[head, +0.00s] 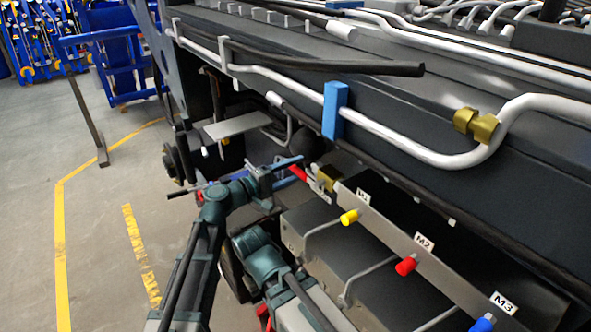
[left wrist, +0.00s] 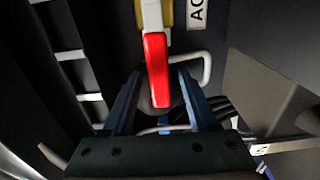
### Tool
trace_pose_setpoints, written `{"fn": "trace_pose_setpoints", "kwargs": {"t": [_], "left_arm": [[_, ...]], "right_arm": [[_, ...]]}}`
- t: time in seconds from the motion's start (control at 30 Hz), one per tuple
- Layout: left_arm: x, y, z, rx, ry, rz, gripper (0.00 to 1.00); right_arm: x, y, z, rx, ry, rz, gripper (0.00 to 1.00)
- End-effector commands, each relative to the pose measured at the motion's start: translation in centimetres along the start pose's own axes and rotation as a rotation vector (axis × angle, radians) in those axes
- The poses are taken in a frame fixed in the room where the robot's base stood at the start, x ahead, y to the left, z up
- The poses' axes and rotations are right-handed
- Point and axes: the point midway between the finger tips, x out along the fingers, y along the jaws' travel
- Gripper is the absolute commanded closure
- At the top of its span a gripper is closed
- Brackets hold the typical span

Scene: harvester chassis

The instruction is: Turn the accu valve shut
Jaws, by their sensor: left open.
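The accu valve has a red handle (head: 299,173) and a brass body (head: 328,178) at the left end of the grey valve rail in the head view. My left gripper (head: 297,168) is open at the handle, its blue fingers on either side of it. In the left wrist view the red handle (left wrist: 156,70) points down between the two open fingers (left wrist: 158,88), with a visible gap on each side. Part of the brass body (left wrist: 166,14) shows at the top, beside a partly cut-off label starting "AC" (left wrist: 196,12). My right gripper does not show.
The rail (head: 385,232) carries a yellow cap (head: 349,217), a red cap (head: 406,265) and a blue cap (head: 483,324), with labels such as M2. The dark chassis beam (head: 400,120) with white pipes overhangs the rail. Open floor (head: 100,230) lies to the left.

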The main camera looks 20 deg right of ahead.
Motion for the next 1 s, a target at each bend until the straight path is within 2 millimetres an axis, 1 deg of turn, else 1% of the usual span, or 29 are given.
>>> {"fn": "trace_pose_setpoints", "kwargs": {"t": [0.1,0.37,0.4,0.47,0.5,0.57,0.7,0.73,1.0], "left_arm": [[0.47,0.00,0.00,0.000,-0.001,0.000,0.41],[0.53,0.00,0.03,0.000,0.000,0.000,0.41],[0.53,0.00,0.03,0.000,0.000,0.000,0.45],[0.52,0.00,0.03,0.000,0.000,0.000,0.56],[0.52,0.00,0.03,0.000,0.000,0.000,0.63],[0.51,0.00,0.03,0.000,0.000,0.000,0.74],[0.51,-0.01,0.03,0.000,0.000,0.000,0.99],[0.51,-0.01,0.03,0.000,0.000,0.000,1.00],[0.50,-0.02,0.02,0.001,0.000,-0.001,1.00]], "right_arm": [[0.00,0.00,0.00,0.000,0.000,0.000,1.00],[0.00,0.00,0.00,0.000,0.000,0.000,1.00],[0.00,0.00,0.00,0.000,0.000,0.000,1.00],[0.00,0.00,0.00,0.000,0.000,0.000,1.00],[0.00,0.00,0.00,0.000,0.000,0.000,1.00],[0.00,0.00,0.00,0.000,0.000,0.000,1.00],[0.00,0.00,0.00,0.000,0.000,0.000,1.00],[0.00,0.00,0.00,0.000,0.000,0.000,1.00],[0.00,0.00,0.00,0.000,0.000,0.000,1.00]]}}
